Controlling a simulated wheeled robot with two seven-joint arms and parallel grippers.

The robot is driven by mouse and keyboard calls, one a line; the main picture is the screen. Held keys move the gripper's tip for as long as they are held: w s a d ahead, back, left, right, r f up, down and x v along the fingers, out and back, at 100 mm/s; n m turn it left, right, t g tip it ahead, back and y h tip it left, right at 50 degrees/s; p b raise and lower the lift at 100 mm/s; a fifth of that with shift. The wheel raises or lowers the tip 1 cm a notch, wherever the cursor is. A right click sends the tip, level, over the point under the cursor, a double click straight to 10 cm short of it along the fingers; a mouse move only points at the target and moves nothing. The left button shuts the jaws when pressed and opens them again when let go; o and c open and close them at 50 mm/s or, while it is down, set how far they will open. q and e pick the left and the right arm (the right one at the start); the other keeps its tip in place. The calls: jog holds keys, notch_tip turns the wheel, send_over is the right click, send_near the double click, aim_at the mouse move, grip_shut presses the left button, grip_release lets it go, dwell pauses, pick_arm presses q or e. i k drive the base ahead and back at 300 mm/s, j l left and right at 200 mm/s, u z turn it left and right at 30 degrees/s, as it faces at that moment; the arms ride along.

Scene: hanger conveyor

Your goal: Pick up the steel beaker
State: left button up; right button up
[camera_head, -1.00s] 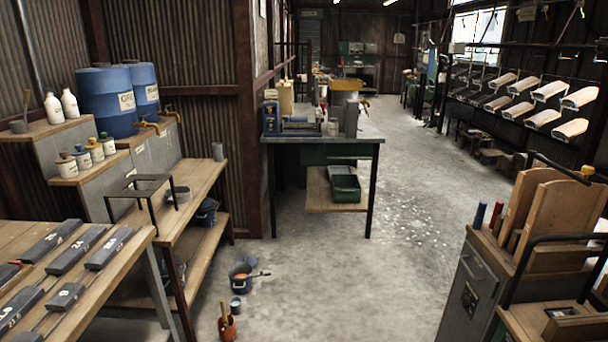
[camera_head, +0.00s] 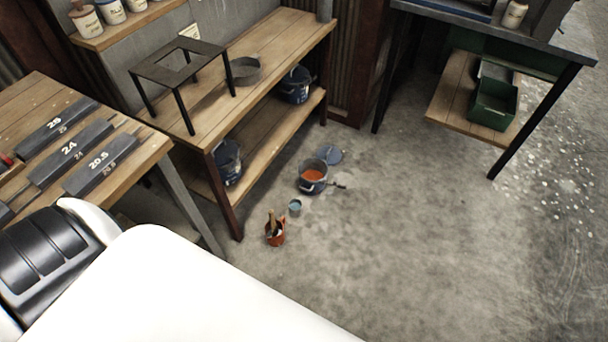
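A small grey metal cup (camera_head: 295,207) with bluish contents stands upright on the concrete floor, between a blue pot and a red pot. A grey metal cylinder (camera_head: 325,10) stands at the far end of the wooden bench, cut off by the top edge of the picture. I cannot tell for certain which of these is the steel beaker. Neither gripper shows. A white and black part of my own body fills the lower left, apart from both of these things in the picture.
A blue pot (camera_head: 312,175) with orange contents, its blue lid (camera_head: 330,154) and a red pot (camera_head: 275,232) stand on the floor. The wooden bench (camera_head: 280,45) holds a black metal stand (camera_head: 180,66). A dark table (camera_head: 500,36) stands at upper right. Floor at lower right is clear.

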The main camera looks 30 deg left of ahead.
aim_at(294, 205)
jog(key=i+u, duration=0.4)
jog(key=i+l+u, duration=0.25)
jog(key=u, duration=0.15)
jog(key=i+l+u, duration=0.25)
jog(key=u, duration=0.15)
jog(key=i+l+u, duration=0.35)
